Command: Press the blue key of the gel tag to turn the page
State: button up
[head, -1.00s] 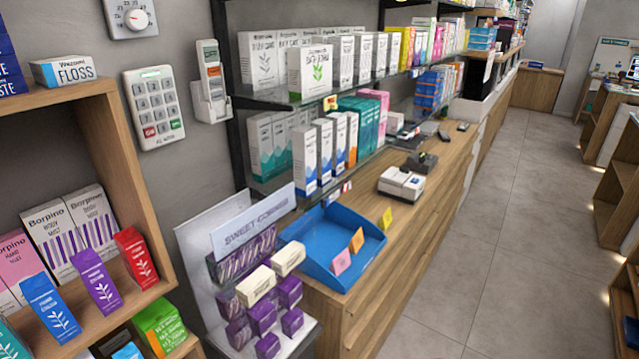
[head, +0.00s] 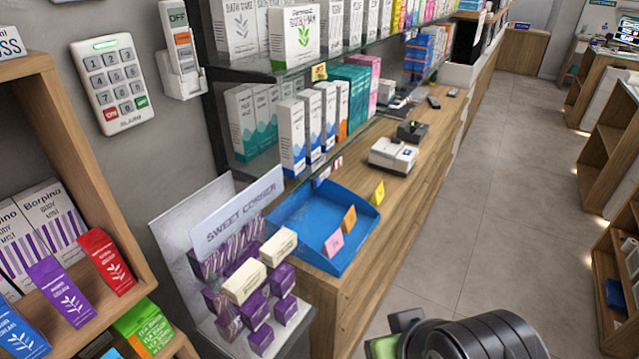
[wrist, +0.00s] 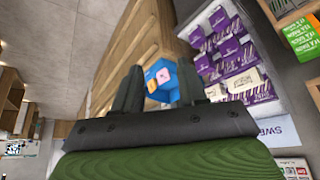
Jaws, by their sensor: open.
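Small tags (head: 323,175) sit on the edge of the lower glass shelf, below the white and blue boxes (head: 291,140). They are too small to tell which is the gel tag or where its blue key is. A yellow tag (head: 319,72) is on the upper shelf edge. My gripper (wrist: 172,84) is open and empty in the wrist view, its two dark fingers apart. It is well away from the shelf tags, with the blue tray (wrist: 171,67) showing beyond the fingers. In the head view, my dark arm shows at the bottom, right of the sweets display.
The blue tray (head: 354,262) with pink and orange cards sits on the wooden counter (head: 362,305). The sweets display (head: 183,250) stands in front of the shelves at left. A white device (head: 393,154) is farther along the counter. The floor (head: 480,220) at right is clear.

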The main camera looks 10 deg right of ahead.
grip_shut()
jog(key=shift+w, duration=0.1)
dwell(1.4)
